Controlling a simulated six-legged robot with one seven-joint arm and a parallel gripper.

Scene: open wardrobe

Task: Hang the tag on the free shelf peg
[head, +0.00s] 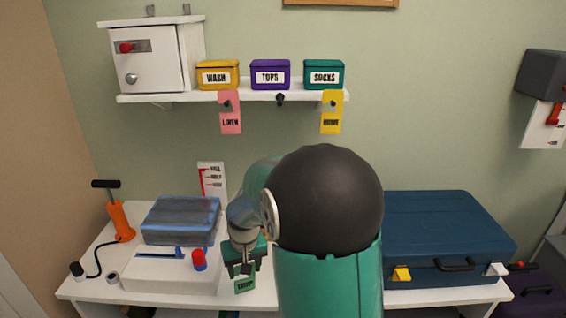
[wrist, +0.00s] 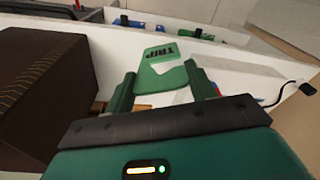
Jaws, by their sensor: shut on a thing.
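A green tag (head: 245,285) with dark lettering that seems to read TRIP hangs below my gripper (head: 243,266), above the white desk's front. In the wrist view the tag (wrist: 162,52) sticks out past the fingertips of my gripper (wrist: 158,80), which is shut on its cut-out end. The white shelf (head: 180,97) on the wall has a bare dark peg (head: 280,99) under its front edge. A pink LINEN tag (head: 230,112) hangs to the left of that peg and a yellow tag (head: 331,113) to its right. My gripper is well below the shelf.
Yellow WASH (head: 217,75), purple TOPS (head: 270,75) and teal SOCKS (head: 324,75) boxes and a white cabinet (head: 145,62) stand on the shelf. The desk (head: 75,285) bears a blue suitcase (head: 445,225), a blue-grey bundle (head: 182,220) and an orange pump (head: 121,222). The wall between shelf and desk is mostly clear.

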